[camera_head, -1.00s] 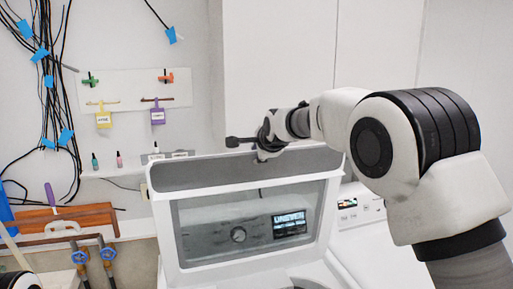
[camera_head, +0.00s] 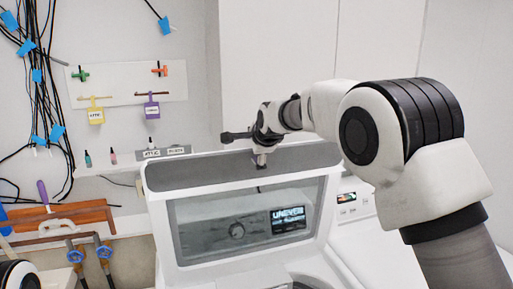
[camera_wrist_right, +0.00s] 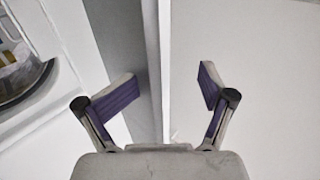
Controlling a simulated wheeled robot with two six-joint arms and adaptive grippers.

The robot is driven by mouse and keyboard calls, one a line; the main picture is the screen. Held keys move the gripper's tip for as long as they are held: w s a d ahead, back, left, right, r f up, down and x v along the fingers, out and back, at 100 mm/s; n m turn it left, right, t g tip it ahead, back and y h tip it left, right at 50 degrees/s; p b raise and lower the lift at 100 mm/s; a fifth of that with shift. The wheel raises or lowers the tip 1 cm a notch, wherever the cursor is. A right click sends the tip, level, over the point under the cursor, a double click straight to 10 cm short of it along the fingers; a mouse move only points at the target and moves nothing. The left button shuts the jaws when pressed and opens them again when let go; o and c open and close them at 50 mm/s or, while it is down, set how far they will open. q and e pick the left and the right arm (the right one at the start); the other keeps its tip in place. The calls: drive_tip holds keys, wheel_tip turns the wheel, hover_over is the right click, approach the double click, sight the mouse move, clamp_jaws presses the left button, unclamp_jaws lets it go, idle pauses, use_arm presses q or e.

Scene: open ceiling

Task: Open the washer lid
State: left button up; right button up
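The washer lid (camera_head: 160,218) stands raised and steep in the head view, a white frame with a grey top band and a window. A control panel with a knob and lit display shows through the window (camera_head: 237,233). Part of the tub opening (camera_head: 300,284) shows below the lid. My right gripper (camera_head: 246,148) is at the lid's top edge, near its middle; I cannot tell whether it touches. In the right wrist view my right gripper (camera_wrist_right: 168,88) is open, its purple-padded fingers apart with nothing held between them. My left gripper is not in view.
A white machine (camera_head: 358,215) with a small display stands right of the washer. Behind are a wall rack with hanging tags (camera_head: 125,84), a shelf with small bottles (camera_head: 113,156) and black cables (camera_head: 45,110). Pipes with blue valves (camera_head: 104,252) are at the lower left.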

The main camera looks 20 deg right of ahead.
drive_tip(key=shift+o, duration=0.7)
drive_tip(key=shift+w+r, duration=0.3)
drive_tip(key=shift+s+r, duration=0.35)
drive_tip(key=shift+s, duration=0.1)
drive_tip(key=shift+c, duration=1)
drive_tip(key=shift+o, duration=0.2)
